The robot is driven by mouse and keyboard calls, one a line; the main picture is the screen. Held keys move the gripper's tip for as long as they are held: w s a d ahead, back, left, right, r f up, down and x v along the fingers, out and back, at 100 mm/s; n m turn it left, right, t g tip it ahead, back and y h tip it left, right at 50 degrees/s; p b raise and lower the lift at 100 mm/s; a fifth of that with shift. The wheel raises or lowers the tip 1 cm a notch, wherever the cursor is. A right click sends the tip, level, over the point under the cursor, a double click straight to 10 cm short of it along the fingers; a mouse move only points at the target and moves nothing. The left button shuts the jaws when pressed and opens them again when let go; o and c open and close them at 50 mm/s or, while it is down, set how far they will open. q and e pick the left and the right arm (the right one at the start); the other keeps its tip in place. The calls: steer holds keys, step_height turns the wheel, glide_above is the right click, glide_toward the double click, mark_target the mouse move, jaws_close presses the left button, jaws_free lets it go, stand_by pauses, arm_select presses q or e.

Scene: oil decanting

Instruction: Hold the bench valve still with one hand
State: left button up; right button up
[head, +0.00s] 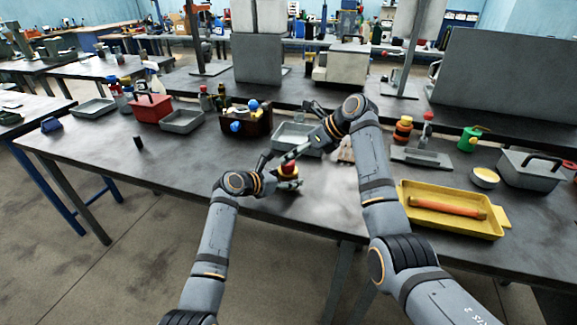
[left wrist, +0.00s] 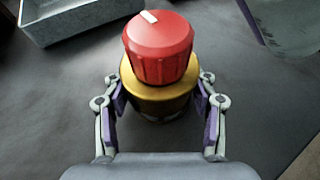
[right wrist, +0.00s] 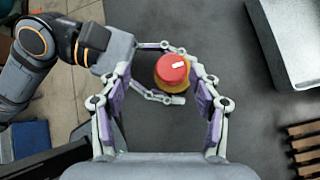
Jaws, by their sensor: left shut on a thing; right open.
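The bench valve stands upright on the dark bench near its front edge, with a red knob (head: 289,168) above a brass body (left wrist: 155,101). The red knob shows a white mark on top in the left wrist view (left wrist: 160,48) and the right wrist view (right wrist: 173,68). My left gripper (left wrist: 158,108) is shut on the brass body from both sides, below the knob. My right gripper (right wrist: 166,82) is open above the valve, and the knob shows between its spread fingers. I cannot tell whether the right fingers touch the knob.
A grey tray (right wrist: 290,38) lies behind the valve. A small slatted wooden piece (right wrist: 304,146) is beside it. A yellow tray (head: 450,222) holding an orange cylinder (head: 446,206) is at the right. A caddy (head: 262,124) and red box (head: 152,107) stand further left. The front left bench is mostly clear.

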mark_target(293, 166)
steer(key=d+f+y, duration=0.1)
steer(key=d+f+n+y, duration=0.1)
steer(key=f+t+y, duration=0.1)
steer(key=y, duration=0.1)
steer(key=shift+s+d, duration=0.3)
steer(key=shift+d, duration=0.1)
steer(key=d+t+y, duration=0.1)
steer(key=d, duration=0.1)
steer(key=s+d+f+t+y, duration=0.1)
steer(key=d, duration=0.1)
steer(key=s+d+n+t+y, duration=0.1)
steer(key=d, duration=0.1)
steer(key=shift+s+f+y, duration=0.25)
steer(key=shift+f+y, duration=0.05)
steer(key=shift+f, duration=0.1)
steer(key=shift+d+t, duration=0.2)
steer(key=shift+t, duration=0.1)
steer(key=x, duration=1.2)
steer(key=shift+r, duration=0.2)
steer(key=shift+c, duration=0.4)
